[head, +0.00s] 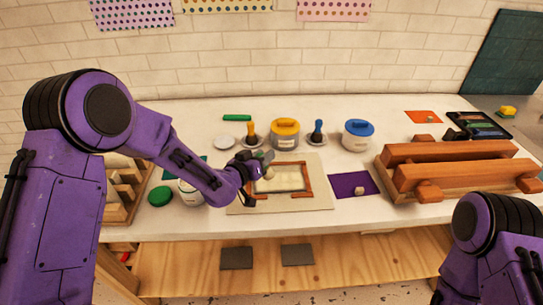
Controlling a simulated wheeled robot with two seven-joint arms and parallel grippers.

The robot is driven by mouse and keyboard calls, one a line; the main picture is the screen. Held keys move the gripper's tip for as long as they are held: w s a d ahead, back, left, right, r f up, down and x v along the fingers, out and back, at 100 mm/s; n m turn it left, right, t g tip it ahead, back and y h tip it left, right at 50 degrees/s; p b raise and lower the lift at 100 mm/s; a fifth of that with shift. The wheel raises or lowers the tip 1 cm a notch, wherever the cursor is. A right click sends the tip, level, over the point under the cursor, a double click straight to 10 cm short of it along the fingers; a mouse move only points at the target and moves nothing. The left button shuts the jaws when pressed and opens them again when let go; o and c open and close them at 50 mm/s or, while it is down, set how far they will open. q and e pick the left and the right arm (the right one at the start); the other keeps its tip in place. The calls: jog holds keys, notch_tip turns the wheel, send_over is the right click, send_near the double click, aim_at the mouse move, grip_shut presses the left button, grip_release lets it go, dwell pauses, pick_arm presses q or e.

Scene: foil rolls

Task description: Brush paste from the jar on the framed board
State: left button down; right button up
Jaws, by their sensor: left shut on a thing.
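The framed board (318,202) lies on the table with brown strips around a pale panel. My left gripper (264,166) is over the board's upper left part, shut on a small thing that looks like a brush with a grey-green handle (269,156). I cannot tell whether its tip touches the panel. A white jar (188,197) stands left of the board, partly hidden by my left arm. A green lid (160,196) lies left of this jar. My right arm shows at the lower right, but its gripper is out of view.
A white saucer (225,142) is empty. A purple sheet (346,186) and a wooden press (455,174) are at right.

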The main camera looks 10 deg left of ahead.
pick_arm(q)
jog(key=shift+s+a, duration=0.2)
jog(key=shift+a, duration=0.5)
jog(key=shift+s+a, duration=0.2)
jog(key=shift+a, duration=0.5)
jog(key=shift+s+a, duration=0.2)
jog(key=shift+a, duration=0.5)
jog(key=shift+w+a+f, duration=0.1)
jog(key=shift+w+a, duration=0.05)
jog(key=shift+w, duration=0.85)
jog(key=shift+w+d, duration=0.15)
jog(key=shift+d, duration=0.5)
jog(key=shift+w+d, duration=0.3)
jog(key=shift+d, duration=0.65)
jog(key=shift+w+d, duration=0.3)
jog(key=shift+d, duration=0.6)
jog(key=shift+w+d, duration=0.3)
jog(key=shift+d, duration=0.65)
jog(key=shift+w+d+b, duration=0.2)
jog(key=shift+w+d, duration=0.15)
jog(key=shift+d, duration=0.8)
jog(key=shift+w+d+b, duration=0.2)
jog(key=shift+w+d, duration=0.1)
jog(key=shift+d, duration=0.9)
jog(key=shift+w+d+b, duration=0.2)
jog(key=shift+w+d, duration=0.15)
jog(key=shift+d, duration=0.8)
jog(key=shift+a, duration=0.1)
notch_tip(320, 180, up, 6)
jog(key=p, duration=0.4)
